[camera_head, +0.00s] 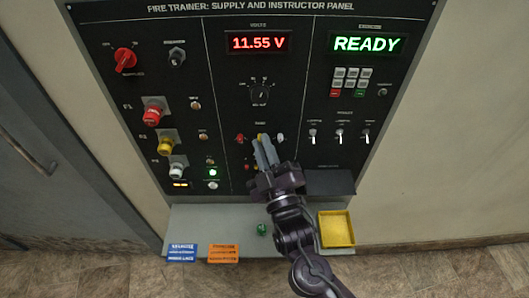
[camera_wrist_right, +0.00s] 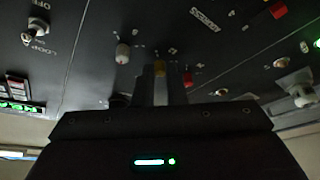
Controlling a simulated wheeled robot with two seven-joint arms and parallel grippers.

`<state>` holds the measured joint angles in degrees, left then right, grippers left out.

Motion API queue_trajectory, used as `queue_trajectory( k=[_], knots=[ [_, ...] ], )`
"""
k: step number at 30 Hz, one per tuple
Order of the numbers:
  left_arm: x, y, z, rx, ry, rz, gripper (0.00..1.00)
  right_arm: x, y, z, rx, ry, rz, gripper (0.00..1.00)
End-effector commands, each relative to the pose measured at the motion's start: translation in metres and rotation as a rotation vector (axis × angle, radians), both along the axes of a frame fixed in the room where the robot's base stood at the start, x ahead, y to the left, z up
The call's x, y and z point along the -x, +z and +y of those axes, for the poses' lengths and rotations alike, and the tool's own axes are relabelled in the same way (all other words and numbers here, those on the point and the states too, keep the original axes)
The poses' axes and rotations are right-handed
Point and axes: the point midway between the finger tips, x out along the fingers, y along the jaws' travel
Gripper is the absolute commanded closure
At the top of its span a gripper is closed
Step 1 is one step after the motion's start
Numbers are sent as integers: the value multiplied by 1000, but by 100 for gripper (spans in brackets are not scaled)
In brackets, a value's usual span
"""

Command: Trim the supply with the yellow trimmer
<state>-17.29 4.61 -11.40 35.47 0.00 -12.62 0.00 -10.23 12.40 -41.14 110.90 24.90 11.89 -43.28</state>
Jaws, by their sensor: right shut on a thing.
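The yellow trimmer (camera_head: 259,137) is a small knob in the lower middle of the black panel (camera_head: 222,60), between a red knob (camera_head: 239,138) and a white knob (camera_head: 280,137). My right gripper (camera_head: 264,147) reaches up to it from below, shut on the yellow trimmer, with its fingers hiding part of it. In the right wrist view the yellow trimmer (camera_wrist_right: 159,68) shows at the fingertips (camera_wrist_right: 160,82). The red volts display (camera_head: 258,42) reads 11.55 V. The green display (camera_head: 366,44) reads READY. My left gripper is not in view.
Toggle switches (camera_head: 339,134) stand right of the trimmers, and a black rotary knob (camera_head: 260,94) sits above. Red, yellow and white plugs (camera_head: 166,143) project at the left. The shelf (camera_head: 190,217) below holds a yellow tray (camera_head: 337,214), a green piece (camera_head: 262,229) and blue (camera_head: 182,252) and orange (camera_head: 224,253) labels.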

Motion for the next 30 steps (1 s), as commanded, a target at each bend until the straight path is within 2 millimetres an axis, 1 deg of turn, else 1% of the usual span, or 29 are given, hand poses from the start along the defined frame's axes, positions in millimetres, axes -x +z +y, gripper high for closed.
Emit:
queue_trajectory(
  k=[1, 12, 21, 30],
  knots=[
    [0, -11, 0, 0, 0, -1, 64, 0, -5, 1, -47, 0, 0, 100],
    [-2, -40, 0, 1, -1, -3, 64, 0, -5, 3, -347, -1, 0, 100],
    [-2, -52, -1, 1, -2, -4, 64, 0, -4, 4, -495, 0, 0, 100],
    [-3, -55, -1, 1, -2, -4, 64, 0, -2, 5, -542, 0, -1, 100]
  ],
)
